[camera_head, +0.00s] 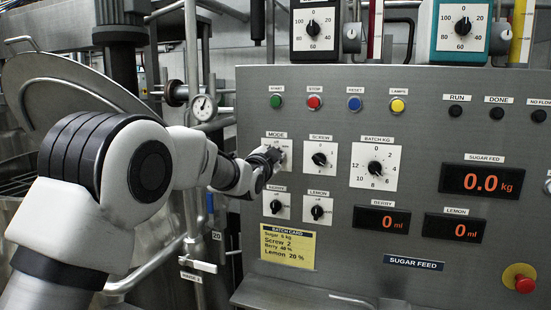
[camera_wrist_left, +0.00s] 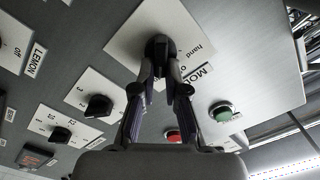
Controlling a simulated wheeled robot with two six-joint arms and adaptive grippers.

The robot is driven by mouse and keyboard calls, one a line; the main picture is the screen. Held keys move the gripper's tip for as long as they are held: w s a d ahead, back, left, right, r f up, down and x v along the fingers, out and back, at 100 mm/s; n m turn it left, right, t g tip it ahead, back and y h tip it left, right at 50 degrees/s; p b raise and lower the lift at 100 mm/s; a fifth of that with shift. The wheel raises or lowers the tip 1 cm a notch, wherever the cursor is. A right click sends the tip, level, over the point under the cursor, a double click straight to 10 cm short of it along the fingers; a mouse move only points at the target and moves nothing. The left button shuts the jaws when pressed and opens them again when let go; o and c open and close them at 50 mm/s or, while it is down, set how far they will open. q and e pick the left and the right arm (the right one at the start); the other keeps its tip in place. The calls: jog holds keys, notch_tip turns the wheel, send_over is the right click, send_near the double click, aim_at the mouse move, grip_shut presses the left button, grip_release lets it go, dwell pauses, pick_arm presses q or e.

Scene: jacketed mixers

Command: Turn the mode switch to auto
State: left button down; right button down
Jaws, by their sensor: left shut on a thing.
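The mode switch is a black knob (camera_wrist_left: 158,44) on a white plate (camera_head: 286,145) marked MODE, at the upper left of the grey panel. In the head view my left gripper (camera_head: 271,157) reaches it from the left and hides the knob. In the left wrist view my left gripper (camera_wrist_left: 160,68) is shut on the knob, one finger on each side. The word "hand" and part of another label show on the plate; the pointer and the auto mark cannot be made out. My right gripper is not in view.
The screw knob (camera_head: 319,159) sits close to the right, and the berry knob (camera_head: 276,206) just below. The start button (camera_head: 276,101) and stop button (camera_head: 314,102) are above. A red emergency button (camera_head: 524,284) is at the lower right. A pipe and gauge (camera_head: 203,107) stand left of the panel.

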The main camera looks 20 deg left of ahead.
pick_arm(q)
jog(key=shift+f, duration=0.1)
jog(key=c, duration=1.2)
grip_release()
jog(key=s, duration=1.2)
jog(key=shift+a, duration=0.2)
